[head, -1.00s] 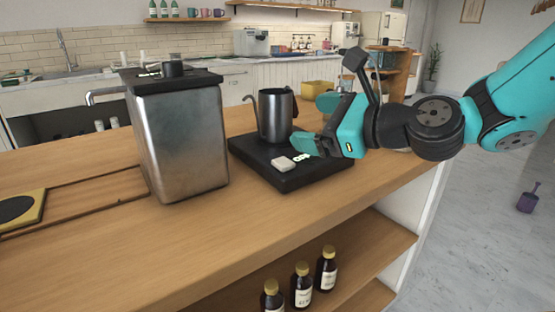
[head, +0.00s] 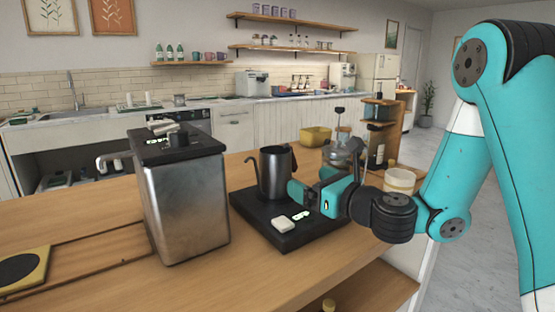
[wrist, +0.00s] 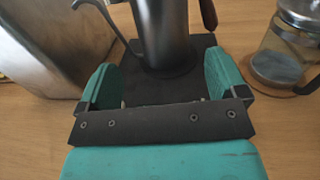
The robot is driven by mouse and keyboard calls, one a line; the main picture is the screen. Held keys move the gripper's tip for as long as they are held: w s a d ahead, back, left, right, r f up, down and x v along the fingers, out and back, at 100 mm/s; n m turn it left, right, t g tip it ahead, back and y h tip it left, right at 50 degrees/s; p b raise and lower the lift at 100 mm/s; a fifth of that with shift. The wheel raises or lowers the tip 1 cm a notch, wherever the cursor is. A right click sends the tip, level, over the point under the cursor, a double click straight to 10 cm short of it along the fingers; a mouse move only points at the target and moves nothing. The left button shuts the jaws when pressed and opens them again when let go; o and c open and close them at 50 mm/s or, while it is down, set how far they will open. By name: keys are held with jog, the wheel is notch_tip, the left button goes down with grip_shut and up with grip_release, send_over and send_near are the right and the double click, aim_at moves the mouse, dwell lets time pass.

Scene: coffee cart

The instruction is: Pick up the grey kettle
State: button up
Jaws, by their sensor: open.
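The grey kettle (head: 274,175) stands upright on a black scale (head: 250,212) on the wooden counter. Its thin spout points left in the head view. In the wrist view the kettle (wrist: 163,32) is just beyond my gripper, between the lines of the two fingers, with its top cut off by the frame edge. A dark handle (wrist: 208,13) shows on its right there. My gripper (wrist: 163,85) is open and empty, low over the scale. In the head view my gripper (head: 304,188) is right of the kettle, close to it.
A large steel boiler (head: 186,205) stands left of the kettle. A glass carafe (wrist: 290,48) is right of my gripper in the wrist view. Behind are a yellow container (head: 315,136) and a wooden rack (head: 382,130). The counter's front is clear.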

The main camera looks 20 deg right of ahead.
aim_at(286, 171)
jog(key=p+x, duration=0.4)
jog(key=x, duration=0.3)
jog(key=shift+r, duration=0.1)
jog(key=p+x, duration=0.4)
jog(key=shift+w, duration=0.2)
jog(key=shift+w+a+f, duration=0.1)
jog(key=shift+w+f, duration=0.25)
jog(key=c, duration=1)
jog(key=shift+r, duration=0.1)
jog(key=shift+r, duration=0.1)
